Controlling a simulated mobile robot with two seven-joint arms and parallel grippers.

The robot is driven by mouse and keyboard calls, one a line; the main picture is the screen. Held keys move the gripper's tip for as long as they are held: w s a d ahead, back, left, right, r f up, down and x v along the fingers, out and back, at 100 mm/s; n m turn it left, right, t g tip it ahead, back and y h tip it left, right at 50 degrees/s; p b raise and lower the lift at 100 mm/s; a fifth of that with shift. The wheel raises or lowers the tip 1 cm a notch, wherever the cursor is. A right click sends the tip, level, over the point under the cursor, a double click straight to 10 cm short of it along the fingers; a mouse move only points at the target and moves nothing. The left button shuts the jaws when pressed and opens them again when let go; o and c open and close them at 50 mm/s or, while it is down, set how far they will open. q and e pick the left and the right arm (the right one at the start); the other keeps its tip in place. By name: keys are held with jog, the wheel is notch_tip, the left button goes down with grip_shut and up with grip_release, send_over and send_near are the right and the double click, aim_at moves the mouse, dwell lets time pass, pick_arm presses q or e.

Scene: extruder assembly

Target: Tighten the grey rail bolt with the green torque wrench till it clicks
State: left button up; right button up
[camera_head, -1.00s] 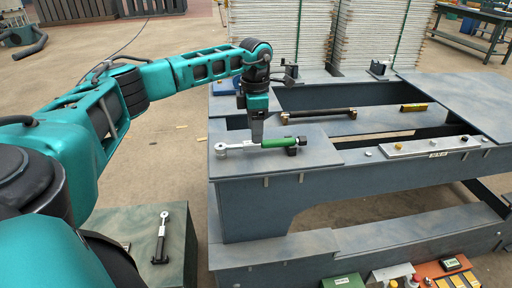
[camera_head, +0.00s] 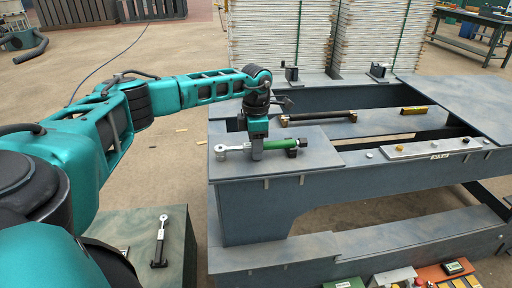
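The green torque wrench (camera_head: 280,145) lies across the near left corner of the grey bench, its silver ring head at the left and its green handle at the right, near a black block. My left gripper (camera_head: 257,156) points down over the wrench between head and handle, and its fingers cover part of the shaft. They show edge-on, so I cannot tell whether they are closed on it. My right gripper is not in view.
A black-handled wrench (camera_head: 159,241) lies on a low side table (camera_head: 182,230) at the lower left. Coloured boxes stand at the bottom right.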

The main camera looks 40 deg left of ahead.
pick_arm(q)
grip_shut()
jog(key=shift+r, duration=0.1)
notch_tip(320, 180, up, 20)
jog(key=p, duration=0.3)
dwell(0.4)
jog(key=shift+c, duration=0.5)
grip_release()
grip_shut()
